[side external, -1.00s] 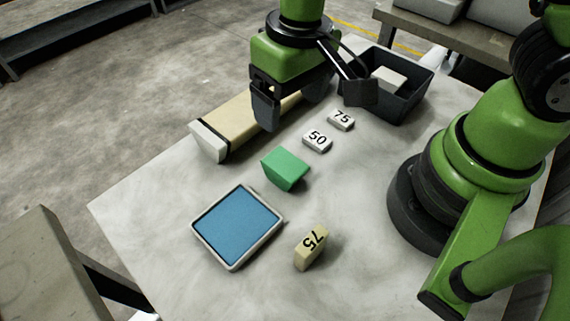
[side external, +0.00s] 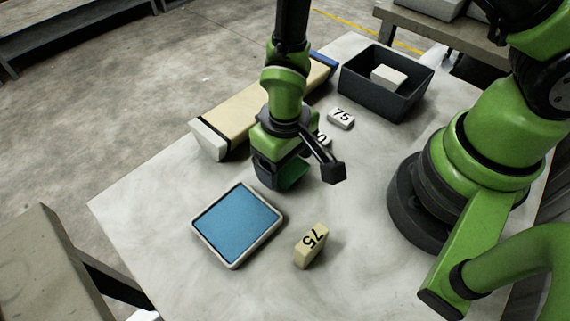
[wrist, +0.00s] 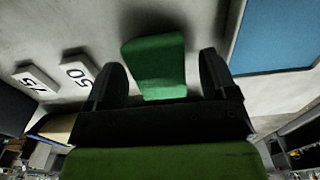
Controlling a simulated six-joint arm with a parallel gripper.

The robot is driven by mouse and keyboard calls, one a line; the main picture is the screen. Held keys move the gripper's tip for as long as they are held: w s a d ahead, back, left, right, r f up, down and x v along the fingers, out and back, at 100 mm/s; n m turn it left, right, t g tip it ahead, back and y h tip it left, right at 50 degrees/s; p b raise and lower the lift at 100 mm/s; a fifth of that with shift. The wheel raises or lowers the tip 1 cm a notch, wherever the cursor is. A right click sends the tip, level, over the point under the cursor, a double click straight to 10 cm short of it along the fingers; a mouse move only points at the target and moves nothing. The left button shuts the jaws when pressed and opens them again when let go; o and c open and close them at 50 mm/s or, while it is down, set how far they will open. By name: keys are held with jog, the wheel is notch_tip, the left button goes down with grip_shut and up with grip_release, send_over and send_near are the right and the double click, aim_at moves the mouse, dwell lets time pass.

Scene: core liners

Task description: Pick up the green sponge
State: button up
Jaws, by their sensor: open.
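The green sponge (wrist: 156,66) lies on the table and shows between my two fingers in the wrist view. In the side external view it is mostly hidden behind my gripper, with a green part (side external: 293,174) showing. My gripper (side external: 277,183) is open and low over the sponge. In the wrist view my gripper (wrist: 162,78) has one finger on each side of the sponge, with a gap at the right finger. I cannot tell whether the left finger touches it.
A blue pad in a white tray (side external: 206,253) lies in front. A tan block marked 75 (side external: 310,246) stands right of it. White blocks marked 75 (side external: 341,119) and 50 (wrist: 77,72) lie behind. A long beige box (side external: 237,110) and a dark bin (side external: 408,101) holding a white block stand farther back.

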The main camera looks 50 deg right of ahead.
jog(key=shift+f, duration=0.6)
jog(key=c, duration=1)
jog(key=shift+r, duration=0.1)
notch_tip(320, 180, up, 10)
jog(key=shift+f, duration=0.1)
